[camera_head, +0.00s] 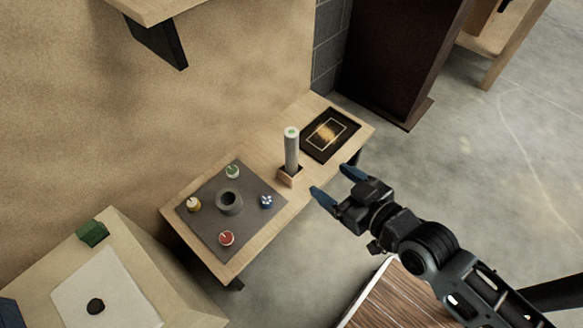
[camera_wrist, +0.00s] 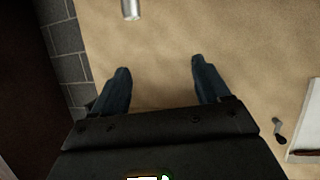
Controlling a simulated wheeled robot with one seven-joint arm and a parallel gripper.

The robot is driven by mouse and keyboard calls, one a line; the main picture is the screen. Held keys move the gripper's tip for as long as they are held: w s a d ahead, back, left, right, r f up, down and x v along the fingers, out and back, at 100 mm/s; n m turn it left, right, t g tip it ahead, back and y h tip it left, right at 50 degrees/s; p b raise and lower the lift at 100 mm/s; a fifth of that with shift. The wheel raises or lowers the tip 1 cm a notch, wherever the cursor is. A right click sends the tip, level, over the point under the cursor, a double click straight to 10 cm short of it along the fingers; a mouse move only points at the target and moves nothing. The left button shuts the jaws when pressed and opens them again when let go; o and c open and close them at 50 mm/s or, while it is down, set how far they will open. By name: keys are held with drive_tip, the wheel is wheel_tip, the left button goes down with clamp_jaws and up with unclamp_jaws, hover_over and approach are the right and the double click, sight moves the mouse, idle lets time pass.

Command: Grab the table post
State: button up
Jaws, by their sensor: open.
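The table post (camera_head: 291,152) is a grey upright cylinder with a pale top and a small green mark. It stands in a small wooden holder (camera_head: 290,177) on a low wooden table. My gripper (camera_head: 335,184) is open and empty, to the right of the post and apart from it, fingers pointing toward the table. In the wrist view, a grey cylinder end that looks like the post (camera_wrist: 131,9) shows at the top edge, beyond the open blue fingers (camera_wrist: 161,65); the rest of it is out of frame.
The low table (camera_head: 185,210) also bears a dark mat (camera_head: 213,196) with a grey ring (camera_head: 229,202) and several small coloured pieces. A black-and-gold framed panel (camera_head: 329,134) lies behind the post. A dark cabinet (camera_head: 395,55) stands beyond. A wood-topped surface (camera_head: 395,295) lies below my arm.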

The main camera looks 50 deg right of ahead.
drive_tip(key=b, duration=0.6)
approach(296, 141)
drive_tip(key=a, duration=0.3)
drive_tip(key=shift+m, duration=0.4)
drive_tip(key=w+d+b, duration=0.1)
drive_tip(key=w, duration=0.1)
drive_tip(key=w+d+f+b, duration=0.2)
drive_tip(key=w, duration=0.1)
drive_tip(key=shift+w+d+f, duration=0.15)
drive_tip(key=shift+w+d, duration=0.2)
drive_tip(key=shift+d, duration=0.05)
drive_tip(key=shift+x, duration=1.15)
drive_tip(key=b+x, duration=0.2)
drive_tip(key=x, duration=0.3)
drive_tip(key=shift+w+d+f, duration=0.15)
drive_tip(key=shift+w+d, duration=0.1)
drive_tip(key=shift+w, duration=0.05)
clamp_jaws()
